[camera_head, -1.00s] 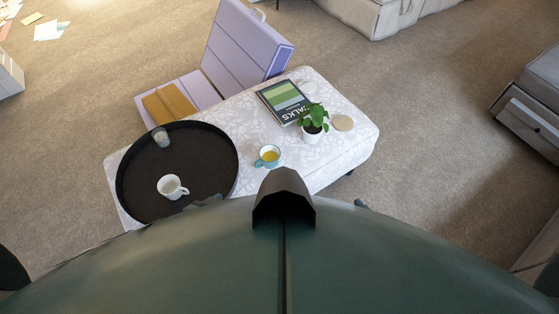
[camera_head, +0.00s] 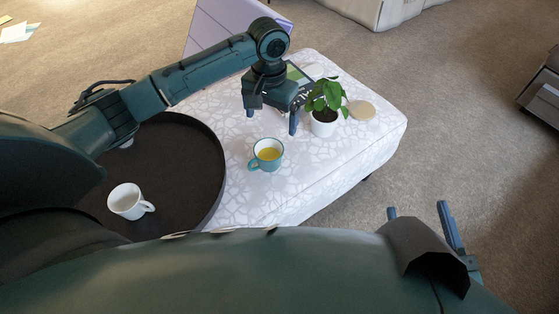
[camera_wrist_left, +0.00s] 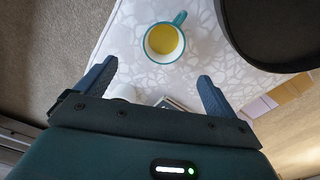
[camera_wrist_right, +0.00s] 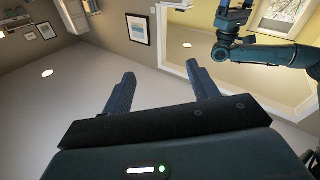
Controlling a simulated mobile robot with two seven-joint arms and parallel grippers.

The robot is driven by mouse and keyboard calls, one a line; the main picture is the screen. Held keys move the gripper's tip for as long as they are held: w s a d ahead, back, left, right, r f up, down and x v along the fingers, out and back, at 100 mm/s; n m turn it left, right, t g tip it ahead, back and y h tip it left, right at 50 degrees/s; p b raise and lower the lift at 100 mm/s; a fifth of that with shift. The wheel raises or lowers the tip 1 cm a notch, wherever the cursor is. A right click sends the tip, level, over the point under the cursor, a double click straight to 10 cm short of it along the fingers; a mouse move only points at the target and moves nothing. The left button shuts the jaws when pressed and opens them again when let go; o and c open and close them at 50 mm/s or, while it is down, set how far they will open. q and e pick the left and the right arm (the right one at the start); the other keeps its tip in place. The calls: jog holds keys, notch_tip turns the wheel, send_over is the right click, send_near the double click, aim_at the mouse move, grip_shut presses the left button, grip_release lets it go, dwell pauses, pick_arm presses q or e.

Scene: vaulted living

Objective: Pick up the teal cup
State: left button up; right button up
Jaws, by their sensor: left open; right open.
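The teal cup (camera_head: 266,156) stands upright on the patterned ottoman (camera_head: 300,190), with yellow liquid inside and its handle toward the lower left in the head view. It also shows in the left wrist view (camera_wrist_left: 164,42), beyond the fingertips and roughly midway between them. My left gripper (camera_head: 271,122) is open and empty, pointing down just behind the cup and apart from it.
A round black tray (camera_head: 215,180) with a white mug (camera_head: 127,201) lies left of the cup. A potted plant (camera_head: 325,103), a coaster (camera_head: 361,110) and a book (camera_head: 299,77) lie behind and right. The ottoman's front right is clear.

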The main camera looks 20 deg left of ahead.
pick_arm(q)
jog(key=b, duration=0.3)
send_near(268, 151)
jog(key=s+d+f, duration=0.1)
jog(key=s+d, duration=0.1)
jog(key=f+b, duration=0.2)
jog(key=f, duration=0.1)
jog(key=f+b, duration=0.1)
jog(key=shift+s+a+f, duration=0.3)
jog(key=shift+s+f, duration=0.1)
jog(key=shift+f+b, duration=0.25)
jog(key=shift+b, duration=0.05)
jog(key=shift+r, duration=0.1)
jog(key=c, duration=1.1)
pick_arm(e)
jog(key=shift+w+a+f+m+t+y, duration=0.2)
jog(key=shift+a+m+t+y, duration=0.1)
jog(key=shift+a+m+y, duration=0.35)
